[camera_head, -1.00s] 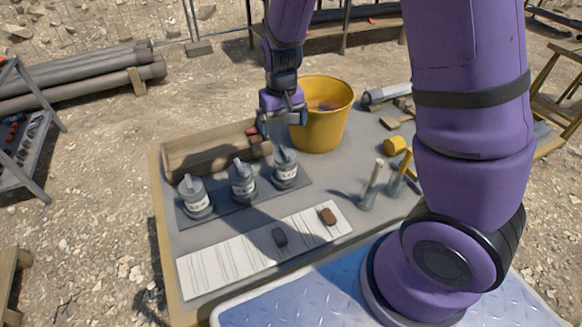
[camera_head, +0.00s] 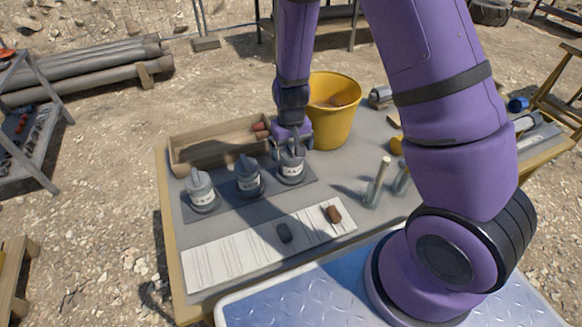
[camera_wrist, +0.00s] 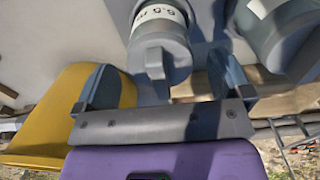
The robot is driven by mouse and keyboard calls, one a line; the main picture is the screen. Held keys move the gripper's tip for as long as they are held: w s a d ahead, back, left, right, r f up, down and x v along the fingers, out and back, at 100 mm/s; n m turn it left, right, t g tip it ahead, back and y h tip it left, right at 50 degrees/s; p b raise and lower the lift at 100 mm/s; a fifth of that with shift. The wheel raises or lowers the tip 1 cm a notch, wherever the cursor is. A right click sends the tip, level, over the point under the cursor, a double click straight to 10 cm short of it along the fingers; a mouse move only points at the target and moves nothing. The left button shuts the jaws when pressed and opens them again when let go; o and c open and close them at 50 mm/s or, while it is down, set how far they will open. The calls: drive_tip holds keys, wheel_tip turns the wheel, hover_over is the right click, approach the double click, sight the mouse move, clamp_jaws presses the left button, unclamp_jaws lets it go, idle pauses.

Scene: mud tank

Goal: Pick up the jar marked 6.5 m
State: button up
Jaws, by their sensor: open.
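Three grey lidded jars with white labels stand in a row on a dark mat (camera_head: 225,207). In the wrist view the nearest jar (camera_wrist: 160,42) has a label that reads 6.5 m; it appears to be the right-hand jar (camera_head: 291,169) in the head view. My gripper (camera_head: 291,141) is open and empty at the top of this jar. In the wrist view its fingers (camera_wrist: 165,82) are spread, with the jar's lid knob in line with the gap between them. I cannot tell whether they touch it. The left jar (camera_head: 202,193) and middle jar (camera_head: 248,177) have labels too small to read.
A yellow bucket (camera_head: 333,115) stands close behind and right of my gripper. A wooden tray (camera_head: 205,147) lies behind the jars. A white marked sheet (camera_head: 240,257) with a dark and a brown piece lies in front. A tube (camera_head: 377,182) stands upright at right.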

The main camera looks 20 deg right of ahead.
drive_tip(key=shift+f, duration=0.45)
drive_tip(key=c, duration=1.4)
